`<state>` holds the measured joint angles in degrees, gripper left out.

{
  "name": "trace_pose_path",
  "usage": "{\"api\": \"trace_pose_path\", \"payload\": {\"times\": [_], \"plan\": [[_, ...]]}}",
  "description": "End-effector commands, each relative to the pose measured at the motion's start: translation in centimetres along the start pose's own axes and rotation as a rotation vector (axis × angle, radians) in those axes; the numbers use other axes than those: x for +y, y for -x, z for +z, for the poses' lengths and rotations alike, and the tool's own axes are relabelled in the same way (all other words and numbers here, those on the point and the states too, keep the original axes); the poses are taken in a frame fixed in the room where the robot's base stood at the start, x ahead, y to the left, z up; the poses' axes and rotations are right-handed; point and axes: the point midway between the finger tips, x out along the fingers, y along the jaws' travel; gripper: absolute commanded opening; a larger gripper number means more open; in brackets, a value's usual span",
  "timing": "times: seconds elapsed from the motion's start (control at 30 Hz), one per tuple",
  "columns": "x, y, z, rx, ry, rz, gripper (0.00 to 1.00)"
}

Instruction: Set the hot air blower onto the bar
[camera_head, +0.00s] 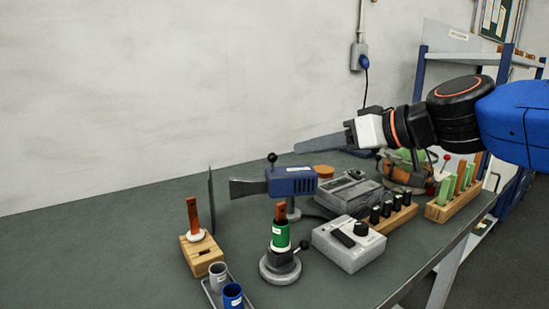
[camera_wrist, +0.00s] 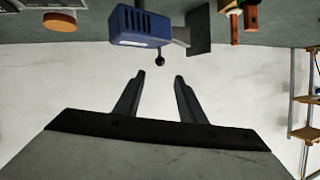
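The hot air blower (camera_head: 292,181) has a blue body with vents and a flat metal nozzle pointing left. It is at the middle of the bench, with a black ball knob (camera_head: 272,158) above it. In the wrist view, which looks upside down, the blower (camera_wrist: 142,27) is beyond my fingertips and apart from them. My gripper (camera_head: 298,147) is above and slightly behind the blower, pointing left. Its two fingers (camera_wrist: 160,76) are spread with nothing between them.
A thin dark upright plate (camera_head: 211,188) stands left of the nozzle. In front are a green cylinder on a round stand (camera_head: 281,236), a wooden block (camera_head: 202,252) and a grey control box (camera_head: 348,243). The bench's left part is clear.

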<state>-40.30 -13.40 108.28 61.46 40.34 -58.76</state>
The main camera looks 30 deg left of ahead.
Motion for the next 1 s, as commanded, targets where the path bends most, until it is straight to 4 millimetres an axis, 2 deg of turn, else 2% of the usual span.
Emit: {"api": "trace_pose_path", "payload": {"times": [0.8,1.0], "plan": [[0.1,-13.6,0.2,-0.004,-0.003,0.0,0.37],[0.1,-15.9,0.2,-0.003,-0.002,0.002,0.37]]}}
